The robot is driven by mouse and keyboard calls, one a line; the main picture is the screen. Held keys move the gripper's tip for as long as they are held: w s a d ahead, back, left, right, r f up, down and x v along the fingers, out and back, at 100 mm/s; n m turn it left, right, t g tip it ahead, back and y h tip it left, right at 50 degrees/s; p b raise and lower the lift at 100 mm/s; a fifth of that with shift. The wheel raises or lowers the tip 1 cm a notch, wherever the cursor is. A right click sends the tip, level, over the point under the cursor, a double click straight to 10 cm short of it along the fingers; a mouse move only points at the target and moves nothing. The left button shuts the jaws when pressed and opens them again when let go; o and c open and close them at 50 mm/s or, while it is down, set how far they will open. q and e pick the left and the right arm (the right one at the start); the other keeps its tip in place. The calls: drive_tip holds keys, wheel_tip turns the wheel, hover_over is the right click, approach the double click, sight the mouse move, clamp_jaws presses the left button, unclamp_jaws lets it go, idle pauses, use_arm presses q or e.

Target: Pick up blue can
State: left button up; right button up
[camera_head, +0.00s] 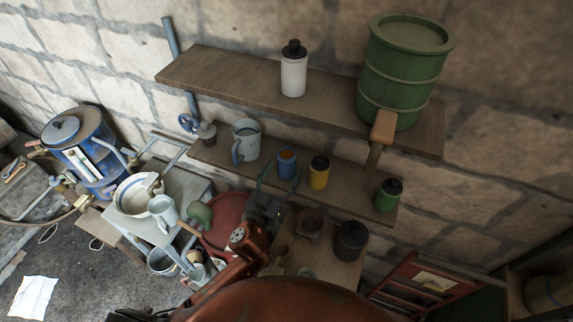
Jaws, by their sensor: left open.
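The blue can (287,166) stands upright on the lower wooden shelf, with an orange-brown top. It is between a grey-blue mug and a yellow can. My left gripper (278,184) is in front of and just below the blue can in the picture, its dark fingers spread and pointing up towards it. Nothing shows between the fingers. I cannot tell whether a finger touches the can. My right gripper is not in view.
The yellow can (319,174) stands close on the right, the grey-blue mug (245,141) on the left. A green can (387,196) is farther right.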

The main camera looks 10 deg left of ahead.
sight(290, 157)
use_arm(q)
drive_tip(key=w, duration=0.3)
drive_tip(key=shift+w+d+f+p, duration=0.1)
drive_tip(key=shift+w+d+p, duration=0.1)
drive_tip(key=shift+d+p, duration=0.15)
drive_tip(key=shift+a, duration=0.1)
drive_tip(key=c, duration=0.6)
drive_tip(key=shift+s, duration=0.1)
drive_tip(key=c, duration=0.8)
drive_tip(key=shift+c, duration=0.6)
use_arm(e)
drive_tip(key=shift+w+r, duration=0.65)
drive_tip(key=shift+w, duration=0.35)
use_arm(q)
drive_tip(key=shift+r, duration=0.3)
